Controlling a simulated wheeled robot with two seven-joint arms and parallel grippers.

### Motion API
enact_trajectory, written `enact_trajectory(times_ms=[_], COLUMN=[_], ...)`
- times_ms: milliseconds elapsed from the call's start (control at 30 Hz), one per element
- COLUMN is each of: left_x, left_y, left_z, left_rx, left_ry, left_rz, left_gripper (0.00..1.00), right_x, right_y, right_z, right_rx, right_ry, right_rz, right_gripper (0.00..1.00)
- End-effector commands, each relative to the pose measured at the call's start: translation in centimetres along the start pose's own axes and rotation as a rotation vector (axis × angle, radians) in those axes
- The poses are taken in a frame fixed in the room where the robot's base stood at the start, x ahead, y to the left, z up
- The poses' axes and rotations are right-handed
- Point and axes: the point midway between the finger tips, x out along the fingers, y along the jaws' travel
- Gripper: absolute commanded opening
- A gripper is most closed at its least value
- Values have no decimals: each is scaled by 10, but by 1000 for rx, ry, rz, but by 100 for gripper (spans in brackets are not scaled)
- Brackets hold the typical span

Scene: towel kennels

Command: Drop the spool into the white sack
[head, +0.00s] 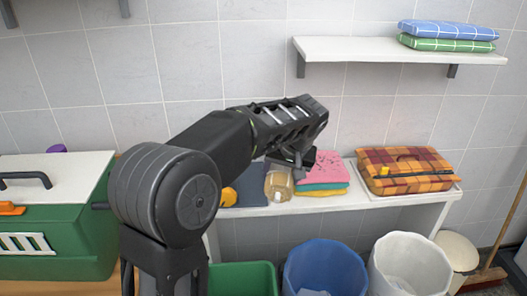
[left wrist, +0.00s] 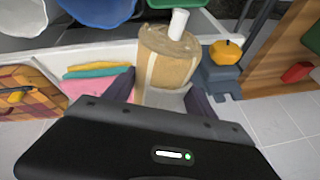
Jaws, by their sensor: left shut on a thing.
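The tan spool (head: 278,184), a rounded cylinder with a pale stripe and a white stub, is at the front of the white shelf. It also shows in the left wrist view (left wrist: 160,62), between my fingers. My left gripper (head: 293,165) is shut on it from above. I cannot tell whether the spool still touches the shelf. The white sack (head: 374,262) stands open on the floor to the right of the blue sack, with something pale inside. My right gripper is not in view.
The blue sack (head: 325,247) and green bin (head: 243,268) stand left of the white one. Folded towels (head: 322,168) and a plaid bundle (head: 405,166) lie on the shelf (head: 352,203). A yellow-orange round thing (head: 228,196) is left of the spool. A green kennel (head: 65,245) stands far left.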

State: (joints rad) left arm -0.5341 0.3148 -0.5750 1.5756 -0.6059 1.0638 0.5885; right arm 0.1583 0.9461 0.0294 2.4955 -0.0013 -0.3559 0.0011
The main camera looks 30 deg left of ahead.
Motion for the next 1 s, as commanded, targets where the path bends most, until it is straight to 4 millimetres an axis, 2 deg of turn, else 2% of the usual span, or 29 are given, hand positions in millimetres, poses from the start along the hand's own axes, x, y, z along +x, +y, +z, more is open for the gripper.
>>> enact_trajectory(times_ms=[33, 200, 300, 400, 500, 600, 1000], left_x=[8, 34, 47, 54, 58, 59, 58], left_y=[17, 73, 101, 117, 126, 128, 128], left_z=[12, 60, 91, 114, 128, 132, 131], left_rx=[37, 164, 237, 283, 308, 314, 313], left_ry=[4, 37, 55, 66, 72, 74, 74], left_rz=[13, 64, 94, 117, 132, 137, 137], left_gripper=[18, 18, 18, 18, 18, 18, 18], right_x=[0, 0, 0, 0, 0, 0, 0], right_y=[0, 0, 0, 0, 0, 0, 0], right_z=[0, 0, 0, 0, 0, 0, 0], right_rx=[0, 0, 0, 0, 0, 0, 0], right_ry=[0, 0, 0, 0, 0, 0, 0], right_rz=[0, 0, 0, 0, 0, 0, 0], right_gripper=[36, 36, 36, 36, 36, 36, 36])
